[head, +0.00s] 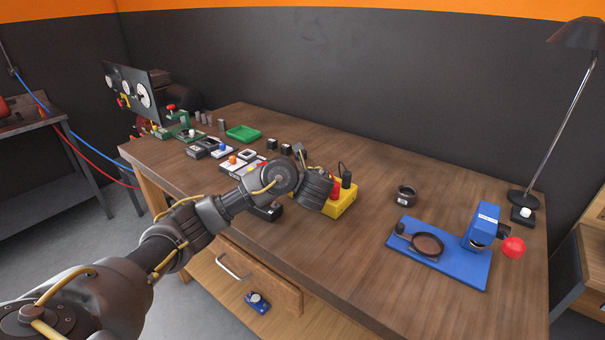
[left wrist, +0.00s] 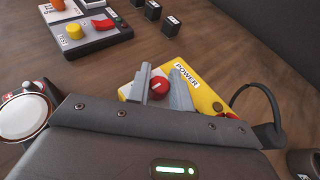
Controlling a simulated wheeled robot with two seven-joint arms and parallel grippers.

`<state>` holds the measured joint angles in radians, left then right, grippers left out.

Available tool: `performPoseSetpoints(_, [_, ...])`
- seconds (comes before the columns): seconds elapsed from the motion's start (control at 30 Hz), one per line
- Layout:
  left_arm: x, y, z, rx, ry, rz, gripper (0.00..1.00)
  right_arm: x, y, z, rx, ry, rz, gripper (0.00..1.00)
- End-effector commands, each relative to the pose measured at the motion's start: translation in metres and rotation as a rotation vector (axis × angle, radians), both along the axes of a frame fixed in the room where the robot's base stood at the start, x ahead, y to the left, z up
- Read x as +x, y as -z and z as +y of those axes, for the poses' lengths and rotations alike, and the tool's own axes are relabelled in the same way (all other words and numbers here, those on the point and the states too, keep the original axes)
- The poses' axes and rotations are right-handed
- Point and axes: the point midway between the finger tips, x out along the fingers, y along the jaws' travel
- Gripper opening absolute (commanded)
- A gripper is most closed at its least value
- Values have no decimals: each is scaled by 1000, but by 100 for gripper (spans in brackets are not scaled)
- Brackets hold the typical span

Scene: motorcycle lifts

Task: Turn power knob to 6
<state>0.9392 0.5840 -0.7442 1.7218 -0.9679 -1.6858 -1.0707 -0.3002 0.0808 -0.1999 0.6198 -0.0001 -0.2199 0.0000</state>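The yellow power box (head: 343,203) sits on the wooden bench, partly hidden behind my left gripper in the head view. In the left wrist view the box (left wrist: 203,98) carries a POWER label (left wrist: 187,76) and a round red knob (left wrist: 160,87) with a pale mark. My left gripper (left wrist: 161,85) is over the box, its two grey fingers apart with the knob between them. I cannot tell whether the fingers touch the knob. The knob's scale is not readable. My right gripper is not in view.
Several small switch boxes (head: 240,161) and a green tray (head: 243,133) lie left of the power box. A black ring (head: 405,195) and a blue fixture (head: 455,255) stand to the right. A black cable (left wrist: 262,92) loops beside the box. The bench front is clear.

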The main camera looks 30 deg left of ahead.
Motion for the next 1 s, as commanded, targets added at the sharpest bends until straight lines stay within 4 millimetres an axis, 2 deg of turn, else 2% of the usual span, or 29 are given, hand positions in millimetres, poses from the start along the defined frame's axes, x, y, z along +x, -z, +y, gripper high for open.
performPoseSetpoints(0.03, [0, 1, 0, 0, 1, 1, 28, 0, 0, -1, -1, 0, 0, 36])
performPoseSetpoints(0.17, [0, 1, 0, 0, 1, 1, 43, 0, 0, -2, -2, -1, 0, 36])
performPoseSetpoints(0.53, [-5, -4, -5, -2, 2, 0, 43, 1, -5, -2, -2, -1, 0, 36])
performPoseSetpoints(0.8, [-42, -24, -33, -6, 3, 0, 43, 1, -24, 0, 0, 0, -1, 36])
performPoseSetpoints(1.0, [-67, -36, -51, -3, 2, -1, 43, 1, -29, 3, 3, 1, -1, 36])
